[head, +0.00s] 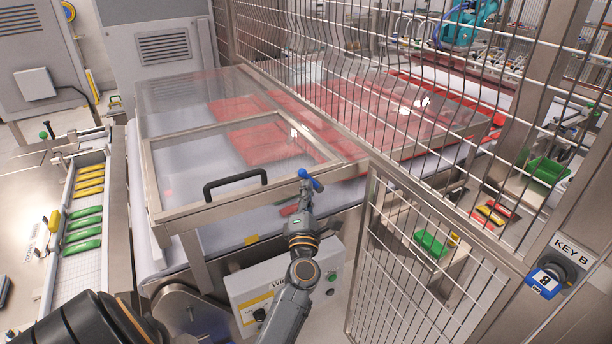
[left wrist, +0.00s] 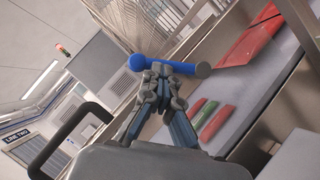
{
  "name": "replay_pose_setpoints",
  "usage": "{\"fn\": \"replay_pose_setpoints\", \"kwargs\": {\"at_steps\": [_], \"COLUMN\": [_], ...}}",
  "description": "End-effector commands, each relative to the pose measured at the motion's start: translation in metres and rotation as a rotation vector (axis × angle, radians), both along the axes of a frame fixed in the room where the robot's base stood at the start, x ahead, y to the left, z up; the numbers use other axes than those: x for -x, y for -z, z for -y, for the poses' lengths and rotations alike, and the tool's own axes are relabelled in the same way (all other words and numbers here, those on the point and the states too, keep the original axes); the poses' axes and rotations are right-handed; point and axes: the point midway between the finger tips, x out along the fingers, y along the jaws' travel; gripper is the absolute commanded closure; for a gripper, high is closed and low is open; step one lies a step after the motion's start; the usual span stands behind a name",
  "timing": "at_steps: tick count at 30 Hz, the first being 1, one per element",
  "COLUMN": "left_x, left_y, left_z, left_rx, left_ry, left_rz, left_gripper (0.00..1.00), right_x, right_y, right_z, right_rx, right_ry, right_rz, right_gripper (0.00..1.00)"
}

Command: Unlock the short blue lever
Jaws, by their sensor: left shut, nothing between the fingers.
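The short blue lever (head: 311,180) sits at the front right corner of the clear hinged guard (head: 230,160), beside its metal frame. In the left wrist view the blue lever (left wrist: 203,69) lies across the picture, with a round knob at its left end. My left gripper (head: 304,190) is shut and empty, its fingertips right at the lever. In the left wrist view the fingertips (left wrist: 160,72) overlap the lever's middle; I cannot tell whether they touch it. They hide part of the lever. My right gripper is out of view.
A black handle (head: 235,184) is on the guard's front bar. Red packs (head: 257,141) lie under the guard. A wire mesh fence (head: 440,262) stands close on the right, with a blue key B tag (head: 544,283) on its post. A control box (head: 275,295) hangs below.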

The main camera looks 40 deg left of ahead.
Motion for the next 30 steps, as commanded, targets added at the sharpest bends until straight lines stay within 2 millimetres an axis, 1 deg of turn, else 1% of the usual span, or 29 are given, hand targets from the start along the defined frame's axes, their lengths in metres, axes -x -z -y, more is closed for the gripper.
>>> {"fn": "replay_pose_setpoints", "kwargs": {"at_steps": [1,12,21,30], "left_x": [0.000,-0.009,-0.017,-0.020], "left_y": [-0.006,-0.016,-0.022,-0.023], "left_z": [-0.002,0.002,0.006,0.008], "left_rx": [-0.003,-0.004,-0.006,-0.004], "left_ry": [-0.007,-0.005,-0.004,-0.003], "left_rz": [-0.007,-0.006,-0.006,-0.007], "left_gripper": [1.00,1.00,1.00,1.00], "right_x": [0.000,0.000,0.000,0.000], "right_y": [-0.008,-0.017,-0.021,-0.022], "right_z": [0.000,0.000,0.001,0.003], "right_rx": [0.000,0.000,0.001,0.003], "right_ry": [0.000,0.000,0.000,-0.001], "right_rz": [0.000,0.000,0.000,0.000], "right_gripper": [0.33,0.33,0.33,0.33]}}
